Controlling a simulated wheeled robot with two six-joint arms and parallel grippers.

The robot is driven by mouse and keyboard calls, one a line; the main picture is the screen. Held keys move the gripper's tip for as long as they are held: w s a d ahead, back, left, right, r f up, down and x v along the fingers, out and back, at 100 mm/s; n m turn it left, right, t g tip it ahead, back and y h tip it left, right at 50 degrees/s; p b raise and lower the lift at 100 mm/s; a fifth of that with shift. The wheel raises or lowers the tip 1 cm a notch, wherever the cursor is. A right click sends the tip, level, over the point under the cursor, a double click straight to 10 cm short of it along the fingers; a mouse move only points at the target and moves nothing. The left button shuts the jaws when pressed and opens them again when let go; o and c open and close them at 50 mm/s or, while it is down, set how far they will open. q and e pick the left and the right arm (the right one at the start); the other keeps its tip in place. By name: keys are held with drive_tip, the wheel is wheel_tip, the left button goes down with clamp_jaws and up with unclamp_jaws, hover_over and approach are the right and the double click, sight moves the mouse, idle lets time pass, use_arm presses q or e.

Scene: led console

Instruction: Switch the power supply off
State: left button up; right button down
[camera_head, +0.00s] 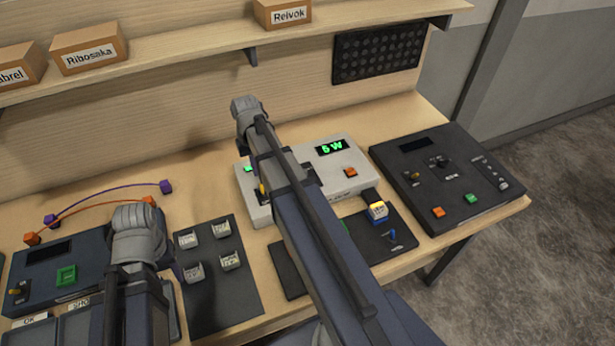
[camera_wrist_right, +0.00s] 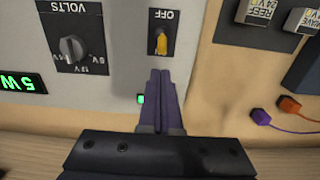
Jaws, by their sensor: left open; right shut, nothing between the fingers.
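The power supply (camera_head: 335,150) is a pale box with a lit green "5 W" display (camera_head: 330,147) and an orange button. In the right wrist view its yellow toggle switch (camera_wrist_right: 162,44) sits on a black plate marked OFF, its broad end away from that word. A green lamp (camera_wrist_right: 141,99) is lit beside my fingers. My right gripper (camera_wrist_right: 161,75) is shut and empty, its fingertips just short of the toggle. In the head view my right arm covers much of the supply. My left gripper (camera_head: 172,262) is open at the left; its fingers are mostly hidden.
The volts knob (camera_wrist_right: 72,47) is beside the toggle. A black console (camera_head: 445,180) stands to the right, a dark blue unit (camera_head: 55,265) to the left. Labelled blocks lie on a dark mat (camera_head: 240,290). Orange and purple cables lie behind; a shelf (camera_head: 200,52) runs above.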

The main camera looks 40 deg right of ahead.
drive_tip(key=shift+f, duration=0.2)
idle(0.3)
drive_tip(key=shift+f+b, duration=1.3)
drive_tip(key=shift+b, duration=0.25)
drive_tip(key=shift+s+a, duration=0.1)
drive_tip(key=shift+s, duration=0.3)
drive_tip(key=shift+s+a, duration=0.2)
drive_tip(key=shift+s, duration=0.7)
drive_tip(key=r+p, duration=0.7)
drive_tip(key=shift+w+d, duration=0.1)
drive_tip(key=shift+w, duration=0.3)
